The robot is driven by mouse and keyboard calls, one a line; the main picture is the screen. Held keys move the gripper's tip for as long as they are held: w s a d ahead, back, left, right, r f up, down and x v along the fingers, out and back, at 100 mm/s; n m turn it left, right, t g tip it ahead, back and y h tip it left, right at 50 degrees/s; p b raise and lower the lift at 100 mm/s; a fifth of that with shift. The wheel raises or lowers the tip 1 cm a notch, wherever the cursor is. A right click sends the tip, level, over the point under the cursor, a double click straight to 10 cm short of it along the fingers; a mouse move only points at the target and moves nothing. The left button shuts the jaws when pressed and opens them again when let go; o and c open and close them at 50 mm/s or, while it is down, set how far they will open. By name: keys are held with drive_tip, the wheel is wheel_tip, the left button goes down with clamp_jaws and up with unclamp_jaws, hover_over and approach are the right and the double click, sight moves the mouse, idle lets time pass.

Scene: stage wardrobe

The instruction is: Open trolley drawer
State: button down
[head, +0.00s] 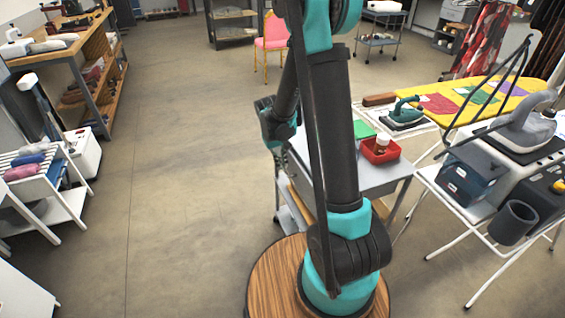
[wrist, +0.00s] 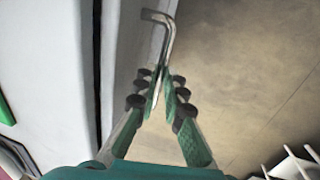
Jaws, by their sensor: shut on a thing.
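The grey trolley (head: 383,179) stands behind my arm in the head view, its left part mostly hidden by it. In the wrist view, a bent silver handle (wrist: 168,35) stands out from the pale drawer front (wrist: 128,50). My gripper (wrist: 160,85) has its green fingers closed together on the lower part of this handle. A dark, narrow gap runs along the left side of the drawer front, beside the pale trolley body (wrist: 50,70). I cannot tell how far the drawer is out. In the head view the fingertips are hidden.
A red box (head: 380,151) with a small bottle and a green item (head: 362,129) lie on the trolley top. An ironing board (head: 465,100) and a white stand (head: 490,215) are on the right. A white rack (head: 40,185) stands on the left. The floor between is clear.

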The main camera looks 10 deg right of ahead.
drive_tip(key=s+a, duration=0.2)
drive_tip(key=a, duration=0.8)
drive_tip(key=s+a, duration=0.2)
drive_tip(key=a, duration=0.8)
drive_tip(key=c, duration=1.9)
unclamp_jaws()
drive_tip(key=r, duration=0.4)
drive_tip(key=a+r, duration=0.1)
drive_tip(key=r, duration=0.3)
drive_tip(key=a+r, duration=0.1)
drive_tip(key=r, duration=0.2)
drive_tip(key=shift+s+a+r, duration=0.1)
drive_tip(key=shift+s+r, duration=0.1)
drive_tip(key=shift+r, duration=0.2)
